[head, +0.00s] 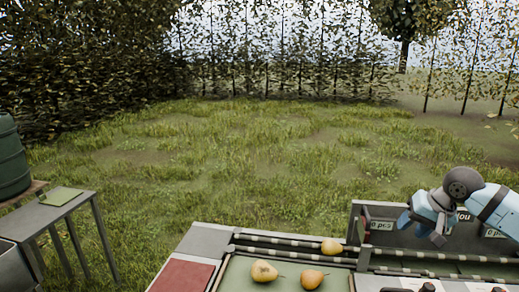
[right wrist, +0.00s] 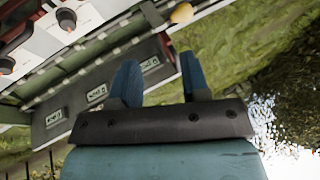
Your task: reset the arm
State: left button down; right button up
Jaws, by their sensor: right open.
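My right arm comes in from the right in the head view. My right gripper (head: 422,228) hangs over the panel at the back right of the sorting table. In the right wrist view my right gripper (right wrist: 160,76) has its two blue fingers apart with nothing between them. One yellow pear (head: 263,271) and another pear (head: 312,279) lie on the green tray surface. A third pear (head: 331,247) sits at the back rail, and a pear also shows in the right wrist view (right wrist: 182,12), apart from the fingers. My left gripper is not in view.
An upright grey panel (head: 400,238) with small displays stands close by my right gripper. A red pad (head: 183,276) lies at the table's left. A grey side table (head: 50,217) and a green barrel (head: 10,160) stand far left. Open grass lies beyond.

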jog(key=s+a+f+m+t+y+p, duration=0.1)
jog(key=s+a+f+m+y, duration=0.2)
jog(key=a+m+y, duration=0.35)
jog(key=s+a+f+m+t+y, duration=0.1)
jog(key=s+a+f+m+y, duration=0.2)
jog(key=a+m, duration=0.6)
jog(key=s+a+f+m+t+y+p, duration=0.1)
jog(key=s+a+f+m+y, duration=0.2)
jog(key=a+m+y, duration=0.45)
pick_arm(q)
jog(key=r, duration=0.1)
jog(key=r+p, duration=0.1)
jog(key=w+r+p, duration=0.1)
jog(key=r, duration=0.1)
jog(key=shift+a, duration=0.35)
pick_arm(e)
jog(key=s+d+f+n+t+h, duration=0.2)
jog(key=s+f+n+h, duration=1.4)
jog(key=n, duration=1.4)
jog(key=s+f+t, duration=0.1)
jog(key=s+f, duration=0.3)
jog(key=f, duration=0.2)
jog(key=shift+s+h, duration=0.25)
jog(key=shift+h, duration=0.05)
